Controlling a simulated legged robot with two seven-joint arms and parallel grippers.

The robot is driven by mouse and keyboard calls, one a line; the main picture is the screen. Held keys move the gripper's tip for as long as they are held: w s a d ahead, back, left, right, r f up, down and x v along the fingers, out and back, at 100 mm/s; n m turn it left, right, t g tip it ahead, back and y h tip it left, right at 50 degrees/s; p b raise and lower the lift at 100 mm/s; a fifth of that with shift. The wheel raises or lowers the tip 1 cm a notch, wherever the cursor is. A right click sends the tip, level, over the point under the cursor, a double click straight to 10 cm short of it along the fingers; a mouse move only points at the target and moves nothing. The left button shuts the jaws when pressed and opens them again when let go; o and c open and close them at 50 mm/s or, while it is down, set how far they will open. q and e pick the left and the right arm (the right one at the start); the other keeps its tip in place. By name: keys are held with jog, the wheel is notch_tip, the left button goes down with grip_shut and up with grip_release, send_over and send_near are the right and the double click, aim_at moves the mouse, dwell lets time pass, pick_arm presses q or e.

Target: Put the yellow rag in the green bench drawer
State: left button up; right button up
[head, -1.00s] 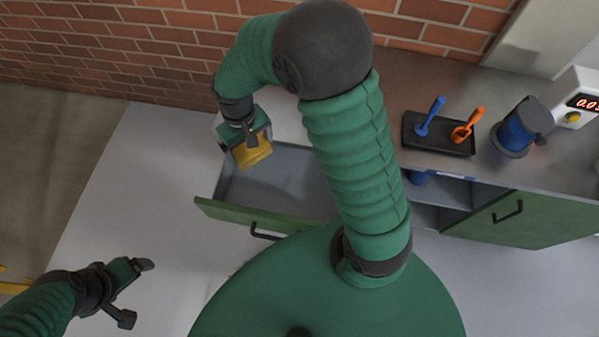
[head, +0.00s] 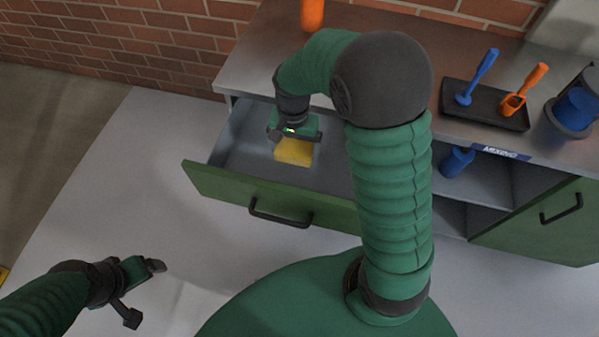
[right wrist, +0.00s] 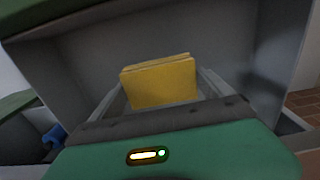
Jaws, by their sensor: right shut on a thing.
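The green bench drawer (head: 215,190) is pulled out from the bench, and its grey inside shows. My right gripper (head: 295,138) is inside the drawer's outline in the head view, shut on the yellow rag (head: 294,152). The rag hangs folded from the fingers; whether it touches the drawer floor I cannot tell. In the right wrist view the rag (right wrist: 160,82) is between the two fingers, with grey drawer walls around it. My left gripper (head: 143,290) is at the lower left over the floor, apart from the drawer, its fingers spread and empty.
A black tray (head: 485,108) with a blue and an orange scoop lies on the bench top (head: 400,92). A blue container (head: 575,110) stands at the right and an orange object (head: 312,14) at the back. An open shelf (head: 480,187) holds a blue item. Floor left of the drawer is clear.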

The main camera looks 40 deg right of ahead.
aim_at(297, 173)
jog(key=f+b, duration=0.1)
jog(key=f, duration=0.2)
jog(key=f+b, duration=0.1)
jog(key=f, duration=0.3)
jog(key=f+b, duration=0.1)
jog(key=f, duration=0.2)
jog(key=shift+s+d+f, duration=0.15)
jog(key=shift+d, duration=0.1)
jog(key=o, duration=1.1)
notch_tip(297, 173, up, 12)
jog(key=p, duration=0.3)
jog(key=shift+f+p, duration=0.25)
jog(key=shift+p, duration=0.05)
jog(key=shift+r, duration=0.35)
